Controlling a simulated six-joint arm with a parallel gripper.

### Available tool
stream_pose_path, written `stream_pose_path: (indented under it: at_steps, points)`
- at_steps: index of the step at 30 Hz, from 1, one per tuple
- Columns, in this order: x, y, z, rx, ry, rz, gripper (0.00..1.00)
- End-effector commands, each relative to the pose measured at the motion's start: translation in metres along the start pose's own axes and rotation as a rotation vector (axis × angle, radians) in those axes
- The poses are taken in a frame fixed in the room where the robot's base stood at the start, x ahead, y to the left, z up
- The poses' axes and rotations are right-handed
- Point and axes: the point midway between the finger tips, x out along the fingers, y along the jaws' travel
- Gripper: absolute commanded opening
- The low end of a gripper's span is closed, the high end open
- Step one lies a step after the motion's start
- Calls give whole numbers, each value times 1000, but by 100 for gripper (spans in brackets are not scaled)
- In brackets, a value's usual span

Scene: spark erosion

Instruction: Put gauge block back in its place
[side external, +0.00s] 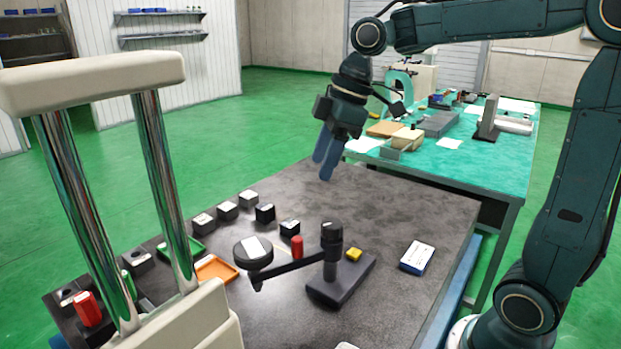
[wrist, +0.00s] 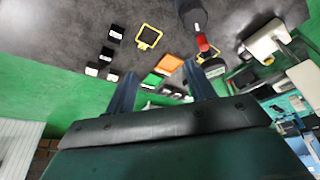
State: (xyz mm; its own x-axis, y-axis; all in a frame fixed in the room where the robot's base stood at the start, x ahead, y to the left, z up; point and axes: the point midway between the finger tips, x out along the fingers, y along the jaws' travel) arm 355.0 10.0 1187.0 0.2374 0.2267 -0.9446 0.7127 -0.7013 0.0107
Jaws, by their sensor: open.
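I cannot tell for certain which piece is the gauge block. Several small black blocks with white labels stand on the dark table, one of them at its middle (side external: 290,228); some also show in the wrist view (wrist: 115,33). A yellow square outline (wrist: 148,36) lies on the table in the wrist view, beside these blocks. My gripper (side external: 323,168) has two blue fingers and hangs above the far part of the table, clear of the blocks. It is open and empty; its fingers also show apart in the wrist view (wrist: 160,70).
A black stand (side external: 341,284) with an arm and round head is at the table's middle, a red cylinder (side external: 297,247) beside it. An orange tray (side external: 218,268) and green tray (side external: 196,247) lie left. A white-and-blue box (side external: 417,257) is at right. Chrome columns (side external: 162,180) rise at front left.

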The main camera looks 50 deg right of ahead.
Motion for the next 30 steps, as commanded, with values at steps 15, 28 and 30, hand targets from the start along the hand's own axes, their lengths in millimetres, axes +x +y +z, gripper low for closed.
stream_pose_path:
  at_steps: [15, 28, 30]
  points:
    - [-16, -88, 72, 452, 68, 197, 54]
    - [-5, -118, 134, 717, 142, 305, 54]
    - [-4, -120, 136, 729, 145, 309, 54]
